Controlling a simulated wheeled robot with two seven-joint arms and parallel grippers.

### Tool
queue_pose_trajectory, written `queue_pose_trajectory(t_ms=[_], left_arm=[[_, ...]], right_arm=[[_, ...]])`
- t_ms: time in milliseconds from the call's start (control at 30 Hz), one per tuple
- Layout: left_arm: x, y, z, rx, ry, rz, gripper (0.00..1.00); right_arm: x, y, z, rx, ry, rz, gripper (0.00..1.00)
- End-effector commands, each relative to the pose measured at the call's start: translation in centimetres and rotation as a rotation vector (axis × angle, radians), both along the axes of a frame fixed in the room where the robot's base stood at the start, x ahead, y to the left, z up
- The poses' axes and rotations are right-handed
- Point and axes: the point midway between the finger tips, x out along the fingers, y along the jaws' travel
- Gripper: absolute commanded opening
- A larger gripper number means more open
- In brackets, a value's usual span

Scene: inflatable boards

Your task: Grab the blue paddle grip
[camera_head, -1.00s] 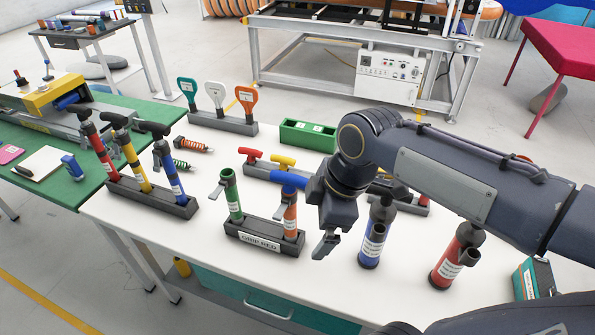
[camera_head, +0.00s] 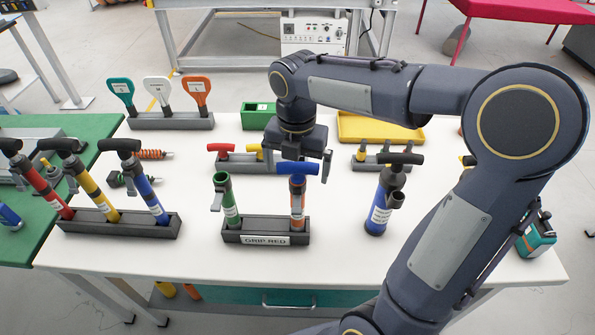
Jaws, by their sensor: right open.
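The blue T-shaped grip (camera_head: 297,168) shows at the top of the orange tube (camera_head: 297,203), which stands in the right end of the dark rack (camera_head: 238,238) labelled "GRIP RED". My right gripper (camera_head: 306,157) points down just above and behind the blue grip in the picture, with nothing seen between its jaws. One finger shows to the right of the grip; the other is hard to make out. Whether the gripper touches the grip cannot be told. A green tube (camera_head: 227,200) stands in the left end of the rack. My left gripper is out of view.
A blue pump (camera_head: 379,208) stands right of the rack. A rack of three pumps (camera_head: 120,228) is at left. Behind are red (camera_head: 222,148) and yellow T-grips, a green box (camera_head: 257,116) and a yellow tray (camera_head: 375,130). My right arm covers the table's right side.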

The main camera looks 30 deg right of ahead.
Motion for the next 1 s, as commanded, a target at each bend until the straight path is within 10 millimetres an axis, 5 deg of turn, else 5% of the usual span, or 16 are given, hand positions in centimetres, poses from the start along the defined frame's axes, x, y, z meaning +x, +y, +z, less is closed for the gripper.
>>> queue_pose_trajectory(t_ms=[200,467,833,1000], left_arm=[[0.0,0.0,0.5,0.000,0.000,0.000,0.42],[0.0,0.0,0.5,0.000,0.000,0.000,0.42],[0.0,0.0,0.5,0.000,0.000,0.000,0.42],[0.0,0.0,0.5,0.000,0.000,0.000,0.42]], right_arm=[[-0.1,-0.1,-2.8,0.000,0.003,-0.001,0.98],[0.0,-0.1,-3.2,0.001,0.001,-0.001,0.98],[0.0,-0.1,-3.1,0.001,-0.001,-0.002,0.53],[0.0,-0.1,-3.1,0.001,-0.001,-0.002,0.52]])
